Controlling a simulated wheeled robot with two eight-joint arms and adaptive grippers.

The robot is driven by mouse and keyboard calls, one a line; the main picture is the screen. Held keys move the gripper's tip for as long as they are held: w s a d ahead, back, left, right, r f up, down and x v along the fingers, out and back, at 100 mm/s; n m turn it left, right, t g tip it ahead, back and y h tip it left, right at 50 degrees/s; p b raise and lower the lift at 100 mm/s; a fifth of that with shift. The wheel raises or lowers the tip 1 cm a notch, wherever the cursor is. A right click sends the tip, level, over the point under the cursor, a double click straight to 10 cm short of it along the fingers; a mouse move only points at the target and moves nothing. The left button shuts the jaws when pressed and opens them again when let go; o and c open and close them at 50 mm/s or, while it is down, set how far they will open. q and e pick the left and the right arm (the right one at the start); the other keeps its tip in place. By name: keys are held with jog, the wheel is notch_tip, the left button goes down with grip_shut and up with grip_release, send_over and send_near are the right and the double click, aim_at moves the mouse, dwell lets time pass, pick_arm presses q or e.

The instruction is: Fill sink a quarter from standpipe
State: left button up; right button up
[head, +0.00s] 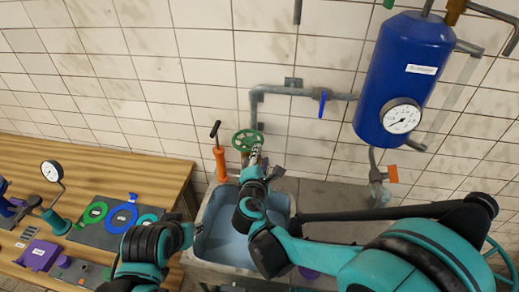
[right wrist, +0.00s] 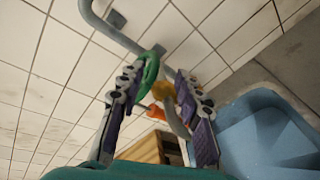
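The standpipe's green handwheel (head: 247,140) sits on the grey pipe against the tiled wall, above the sink's back edge. The grey sink (head: 202,222) stands below it with a light blue interior; I cannot tell the water level. My right gripper (head: 255,158) is just below the handwheel. In the right wrist view its two fingers (right wrist: 157,108) are spread apart, with the green handwheel (right wrist: 150,70) between them, close to the left finger; a brass part shows behind. The spout and any flow are hidden.
A wooden bench (head: 120,160) at the left holds a gauge (head: 51,171) and colored rings. A blue tank (head: 405,75) with a gauge hangs at the right. A blue-lever valve (head: 322,103) is on the wall pipe.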

aim_at(260, 143)
jog(key=shift+n, duration=0.5)
jog(key=x, duration=0.5)
jog(key=a+x, duration=0.1)
jog(key=x, duration=0.2)
jog(key=shift+w+a, duration=0.1)
grip_shut()
